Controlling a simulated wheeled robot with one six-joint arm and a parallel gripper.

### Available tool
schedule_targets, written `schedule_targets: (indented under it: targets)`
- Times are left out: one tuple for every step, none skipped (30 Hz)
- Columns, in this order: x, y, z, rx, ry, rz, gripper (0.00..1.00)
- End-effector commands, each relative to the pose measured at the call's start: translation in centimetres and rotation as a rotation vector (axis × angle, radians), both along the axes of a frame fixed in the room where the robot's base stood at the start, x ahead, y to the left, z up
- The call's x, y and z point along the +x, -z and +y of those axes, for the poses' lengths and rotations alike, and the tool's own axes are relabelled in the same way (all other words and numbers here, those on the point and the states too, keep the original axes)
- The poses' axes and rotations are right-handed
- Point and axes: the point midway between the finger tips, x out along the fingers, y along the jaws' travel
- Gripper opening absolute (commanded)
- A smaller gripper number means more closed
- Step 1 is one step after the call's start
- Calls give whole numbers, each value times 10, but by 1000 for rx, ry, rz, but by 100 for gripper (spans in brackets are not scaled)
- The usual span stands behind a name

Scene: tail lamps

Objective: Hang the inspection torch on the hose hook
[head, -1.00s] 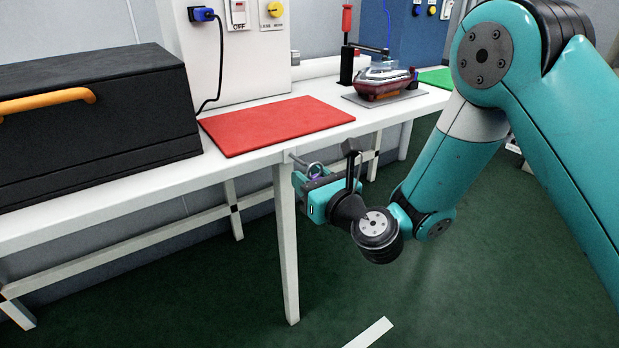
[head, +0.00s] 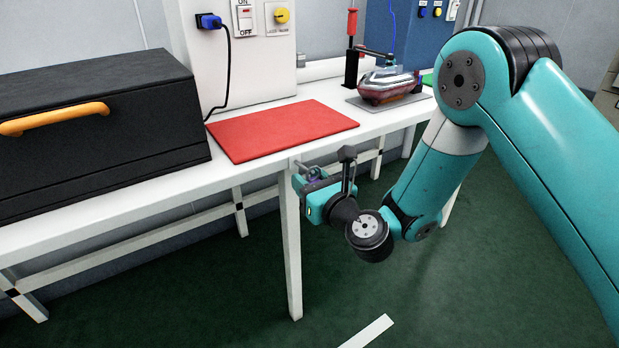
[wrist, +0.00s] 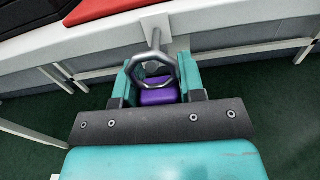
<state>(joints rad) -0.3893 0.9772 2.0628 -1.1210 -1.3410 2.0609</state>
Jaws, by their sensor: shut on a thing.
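The inspection torch is purple and shows between the teal fingers in the wrist view (wrist: 158,97). My gripper (wrist: 160,82) is shut on it. A grey metal ring (wrist: 129,69) stands at the torch's far end, in front of the fingers. The hose hook is a grey rod (wrist: 155,38) sticking out from a white bracket on the table's front edge; it also shows in the head view (head: 298,164). The rod and the ring overlap in the wrist view. I cannot tell whether the rod passes through the ring. In the head view my gripper (head: 314,181) hides most of the torch.
The white table (head: 120,190) runs along the wall, with a leg (head: 290,250) just below the hook. A red mat (head: 280,130), a black box with an orange handle (head: 95,130) and a clamp stand (head: 352,60) are on it. The green floor in front is open.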

Motion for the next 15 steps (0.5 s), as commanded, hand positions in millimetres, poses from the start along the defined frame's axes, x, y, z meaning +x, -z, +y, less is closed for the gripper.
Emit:
schedule_targets:
  targets:
    - [1,-2,1,0,0,0,12]
    - [1,-2,1,1,0,-1,12]
    - [2,-2,1,1,0,-1,12]
    - [2,-2,2,1,0,-1,12]
    - [3,-2,2,1,0,-1,12]
    - [3,-2,2,1,0,-1,12]
    - [4,-2,2,0,0,0,12]
    - [4,-2,3,0,0,0,12]
    - [4,-2,3,0,0,0,12]
    - [5,-2,3,1,0,-1,12]
    - [5,-2,4,1,0,-1,12]
    - [6,-2,4,1,0,-1,12]
    - [6,-2,4,1,0,-1,12]
    - [7,-2,5,1,0,-1,12]
    - [7,-2,5,1,0,-1,12]
